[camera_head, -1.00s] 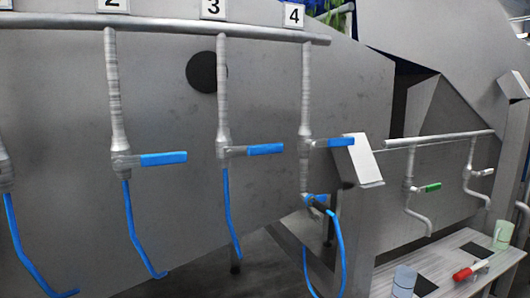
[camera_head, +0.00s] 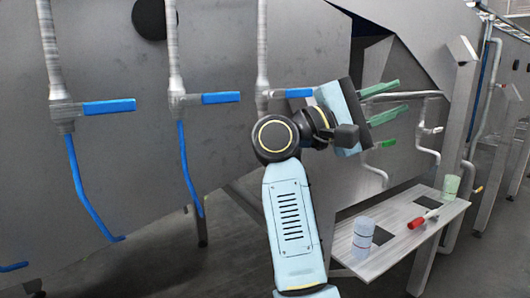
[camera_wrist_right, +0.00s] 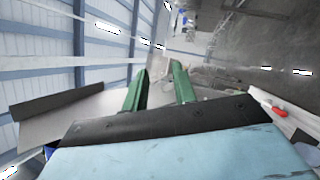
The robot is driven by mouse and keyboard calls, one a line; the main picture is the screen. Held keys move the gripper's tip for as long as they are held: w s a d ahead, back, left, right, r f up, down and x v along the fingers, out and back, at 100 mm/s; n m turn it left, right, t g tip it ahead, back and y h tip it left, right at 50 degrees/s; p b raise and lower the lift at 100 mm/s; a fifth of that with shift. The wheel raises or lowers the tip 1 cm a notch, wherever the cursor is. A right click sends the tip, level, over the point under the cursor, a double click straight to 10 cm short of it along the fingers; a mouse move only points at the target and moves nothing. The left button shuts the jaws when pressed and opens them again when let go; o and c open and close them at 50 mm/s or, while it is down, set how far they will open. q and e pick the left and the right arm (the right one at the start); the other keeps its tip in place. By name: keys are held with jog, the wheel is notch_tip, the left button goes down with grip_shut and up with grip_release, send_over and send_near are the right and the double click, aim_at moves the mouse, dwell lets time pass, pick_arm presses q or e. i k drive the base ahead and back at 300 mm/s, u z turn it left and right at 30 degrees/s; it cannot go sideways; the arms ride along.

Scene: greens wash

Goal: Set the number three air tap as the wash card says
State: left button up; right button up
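The number three air tap (camera_head: 220,98) has a blue lever pointing right, across its upright pipe, with a blue hose below. Its number plate is out of view now. The number two tap (camera_head: 108,106) at left and the number four tap (camera_head: 298,92) at right have similar sideways blue levers. My right gripper (camera_head: 402,96) is right of these taps, its green fingers apart and pointing right, away from them. The right wrist view shows the same open fingers (camera_wrist_right: 160,68) with nothing between them. No readable wash card shows. My left gripper is not in view.
A pale bench (camera_head: 408,232) at right holds a whitish cup (camera_head: 362,234), a green cup (camera_head: 451,186) and a red-handled item (camera_head: 416,223). Pipework with a green-handled tap (camera_head: 387,143) is behind my right gripper. A large grey metal panel (camera_head: 225,48) backs the blue taps.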

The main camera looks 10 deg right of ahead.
aim_at(221, 98)
jog(key=u, duration=4.25)
jog(key=k, duration=2.5)
jog(key=z, duration=0.7)
